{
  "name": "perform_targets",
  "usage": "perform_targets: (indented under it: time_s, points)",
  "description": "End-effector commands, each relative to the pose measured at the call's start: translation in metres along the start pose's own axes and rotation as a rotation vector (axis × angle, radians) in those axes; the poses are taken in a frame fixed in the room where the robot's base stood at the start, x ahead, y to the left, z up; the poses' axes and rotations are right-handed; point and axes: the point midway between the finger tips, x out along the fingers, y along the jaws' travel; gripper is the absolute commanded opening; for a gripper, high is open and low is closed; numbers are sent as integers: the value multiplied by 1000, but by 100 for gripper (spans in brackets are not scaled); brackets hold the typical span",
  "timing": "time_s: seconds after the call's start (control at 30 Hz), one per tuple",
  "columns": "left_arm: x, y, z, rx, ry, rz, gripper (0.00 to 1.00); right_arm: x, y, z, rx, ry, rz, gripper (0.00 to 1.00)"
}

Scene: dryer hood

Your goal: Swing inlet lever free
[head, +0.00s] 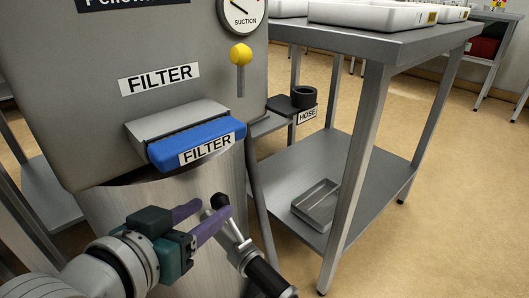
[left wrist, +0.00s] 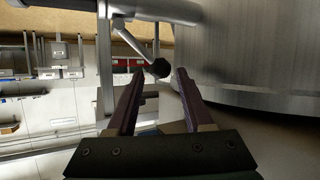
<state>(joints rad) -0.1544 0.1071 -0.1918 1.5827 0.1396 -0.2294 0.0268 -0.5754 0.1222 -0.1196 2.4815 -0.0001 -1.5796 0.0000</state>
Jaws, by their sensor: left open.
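The inlet lever is a short metal rod with a black knob (head: 219,201). It stands off a metal pipe (head: 238,249) with a black end, in front of the steel drum (head: 128,216). No label shows on it. My left gripper (head: 214,208) is open at the knob, its purple fingers pointing right. In the left wrist view the knob (left wrist: 160,68) appears between the two open fingertips (left wrist: 160,71). I cannot tell whether either finger touches it. My right gripper is out of view.
Above are a blue filter drawer (head: 200,143) and a yellow-knobbed stick (head: 241,55). A black hose socket (head: 303,97) sits to the right. A steel table (head: 372,50) with a lower shelf holding a small tray (head: 316,205) stands at right. Open floor lies beyond.

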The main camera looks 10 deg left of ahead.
Motion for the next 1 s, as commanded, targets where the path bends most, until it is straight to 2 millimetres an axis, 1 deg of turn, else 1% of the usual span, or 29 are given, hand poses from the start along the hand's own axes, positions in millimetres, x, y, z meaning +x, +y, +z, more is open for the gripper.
perform_targets:
  time_s: [0.03, 0.2, 0.3, 0.4, 0.53, 0.77, 1.0]
  points:
    - [13, 0, 4, 0, 3, 0, 51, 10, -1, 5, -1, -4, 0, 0]
    - [46, 0, 4, 0, 1, 1, 51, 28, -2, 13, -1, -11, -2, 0]
    - [62, 0, 4, 0, 1, 1, 51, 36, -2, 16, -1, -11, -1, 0]
    - [71, 0, 3, 0, 0, 1, 51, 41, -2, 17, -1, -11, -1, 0]
    - [77, 0, 1, 0, -1, 1, 51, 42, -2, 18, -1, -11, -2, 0]
    - [77, 0, 0, 1, -2, 1, 51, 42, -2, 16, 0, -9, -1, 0]
    - [77, 0, 0, 1, -2, 1, 26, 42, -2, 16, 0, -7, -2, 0]
